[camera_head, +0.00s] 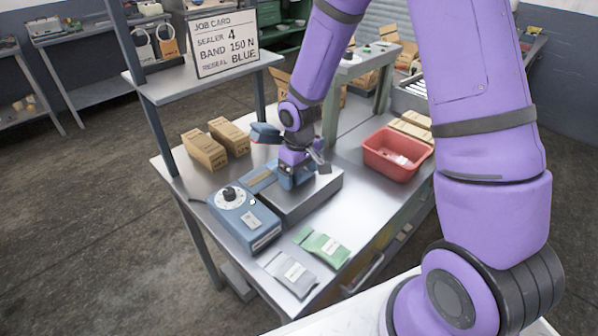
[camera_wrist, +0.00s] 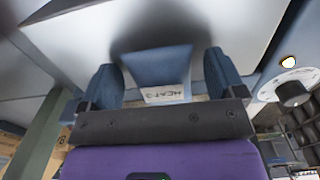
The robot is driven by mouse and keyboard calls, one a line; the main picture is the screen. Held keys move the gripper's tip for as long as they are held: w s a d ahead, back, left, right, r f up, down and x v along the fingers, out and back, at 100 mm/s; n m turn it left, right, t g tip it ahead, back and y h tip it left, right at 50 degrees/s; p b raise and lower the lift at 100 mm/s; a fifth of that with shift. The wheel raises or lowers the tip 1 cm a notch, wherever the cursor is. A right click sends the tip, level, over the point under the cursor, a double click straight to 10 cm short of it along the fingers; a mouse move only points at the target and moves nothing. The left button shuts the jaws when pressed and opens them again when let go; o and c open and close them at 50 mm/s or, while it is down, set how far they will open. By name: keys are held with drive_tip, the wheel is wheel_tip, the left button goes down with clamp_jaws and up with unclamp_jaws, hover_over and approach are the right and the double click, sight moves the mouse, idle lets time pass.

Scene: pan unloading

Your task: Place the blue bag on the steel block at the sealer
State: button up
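My gripper (camera_head: 292,180) points down over the steel block (camera_head: 310,201), beside the blue sealer (camera_head: 240,216) with its dial. In the wrist view the two blue fingers of my gripper (camera_wrist: 163,80) stand apart, with the blue bag (camera_wrist: 158,65) between them. The bag carries a white label. A gap shows between the bag and each finger, so the gripper looks open around it. The pale steel surface with a dark shadow lies beyond the bag in the wrist view. Whether the bag rests fully on the block is hidden.
A grey bag (camera_head: 291,273) and a green bag (camera_head: 322,247) lie at the bench's front. A red bin (camera_head: 397,153) stands right, two cartons (camera_head: 204,149) back left. A shelf with a job card (camera_head: 225,42) rises behind. Bare bench lies between block and bin.

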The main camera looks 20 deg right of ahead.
drive_tip(key=shift+r, duration=0.1)
wheel_tip(320, 180, up, 13)
drive_tip(key=s+d+r+m+t, duration=0.2)
drive_tip(key=s+d+r+t, duration=0.15)
drive_tip(key=s+r, duration=0.85)
drive_tip(key=s+d+r+m+t, duration=0.1)
drive_tip(key=s+d+r+m, duration=0.1)
drive_tip(key=s+r, duration=0.5)
drive_tip(key=s+d, duration=0.1)
drive_tip(key=s, duration=0.4)
drive_tip(key=shift+d+r+m+t, duration=0.2)
drive_tip(key=shift+r+m+t, duration=0.1)
drive_tip(key=shift+t, duration=0.05)
